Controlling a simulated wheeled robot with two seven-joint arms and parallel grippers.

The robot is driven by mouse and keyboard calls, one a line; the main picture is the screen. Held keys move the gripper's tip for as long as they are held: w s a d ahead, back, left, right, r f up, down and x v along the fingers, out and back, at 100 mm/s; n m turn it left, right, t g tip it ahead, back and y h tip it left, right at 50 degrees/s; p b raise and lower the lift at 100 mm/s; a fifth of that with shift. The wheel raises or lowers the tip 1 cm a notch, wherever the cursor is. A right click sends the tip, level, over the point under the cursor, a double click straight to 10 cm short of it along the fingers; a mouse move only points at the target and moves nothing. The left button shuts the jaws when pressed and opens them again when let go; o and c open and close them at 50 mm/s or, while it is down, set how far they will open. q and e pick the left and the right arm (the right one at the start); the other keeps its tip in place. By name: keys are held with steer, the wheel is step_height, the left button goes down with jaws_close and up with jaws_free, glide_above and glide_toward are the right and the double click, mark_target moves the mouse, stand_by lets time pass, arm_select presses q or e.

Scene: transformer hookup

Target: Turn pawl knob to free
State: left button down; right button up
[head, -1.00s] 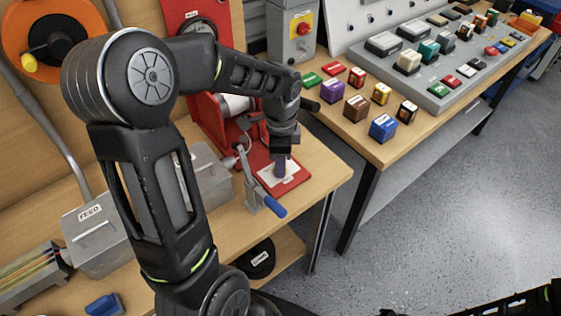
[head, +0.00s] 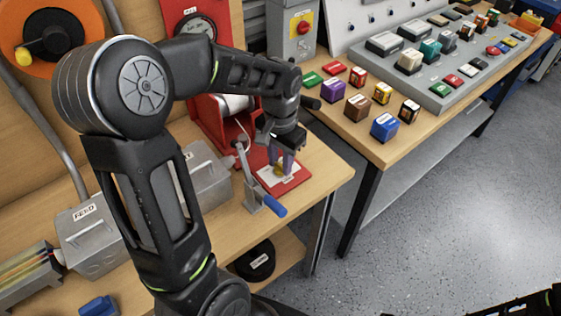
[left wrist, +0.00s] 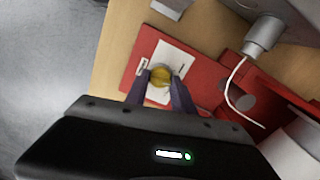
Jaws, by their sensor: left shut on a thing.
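The pawl knob (left wrist: 159,76) is a small round yellow knob on a white plate (left wrist: 172,57) on the red base in the left wrist view. In the head view a bit of the yellow knob (head: 280,169) shows between the fingers. My left gripper (left wrist: 160,84) points down over the plate, with one finger on each side of the knob, and is shut on it. The knob's underside and any pointer mark on it are hidden. My right gripper is not in view; only a dark part of my body shows at the lower right of the head view.
A crank lever with a blue handle (head: 267,207) stands just in front of the red base (head: 297,183). The red winch housing with a white drum (head: 238,104) is behind. Several coloured blocks and a control panel (head: 445,85) are on the right table.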

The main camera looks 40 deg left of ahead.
mark_target(281, 164)
arm_select(q)
steer(key=n, duration=0.6)
steer(key=shift+b, duration=0.4)
steer(key=shift+n, duration=0.3)
steer(key=c, duration=1.1)
jaws_free()
steer(key=shift+r, duration=0.1)
step_height(281, 164, up, 8)
steer(key=shift+f, duration=0.15)
